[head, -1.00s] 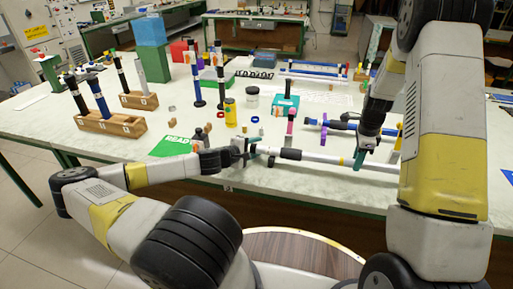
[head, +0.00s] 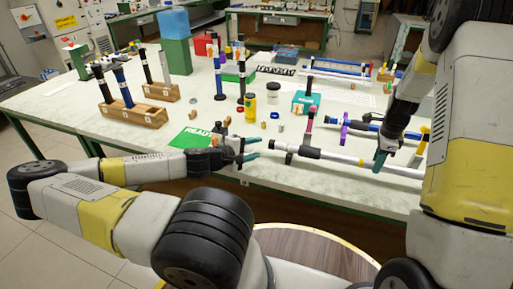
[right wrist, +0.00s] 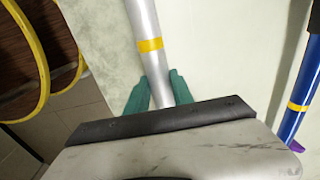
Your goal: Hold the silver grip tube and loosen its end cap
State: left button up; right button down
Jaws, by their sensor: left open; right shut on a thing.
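The silver grip tube (head: 342,158) is held level near the table's front edge, with a black grip sleeve. A small dark end cap (head: 275,146) shows at its left end. My right gripper (head: 381,160) is shut on the tube from above. In the right wrist view the silver tube (right wrist: 147,43), with a yellow band, runs between the teal fingers of my right gripper (right wrist: 157,90). My left gripper (head: 252,149) is open, its teal fingers pointing at the cap end with a small gap between. Whether the cap is loosened is too small to tell.
A blue tube (head: 365,127) lies behind the silver one; it also shows in the right wrist view (right wrist: 302,85). A green READY mat (head: 193,138), a yellow bottle (head: 250,106), a teal box (head: 306,101) and wooden racks (head: 132,113) with upright rods stand behind.

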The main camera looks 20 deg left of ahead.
jog(key=shift+f, duration=0.45)
jog(key=c, duration=1)
grip_release()
jog(key=shift+r, duration=0.1)
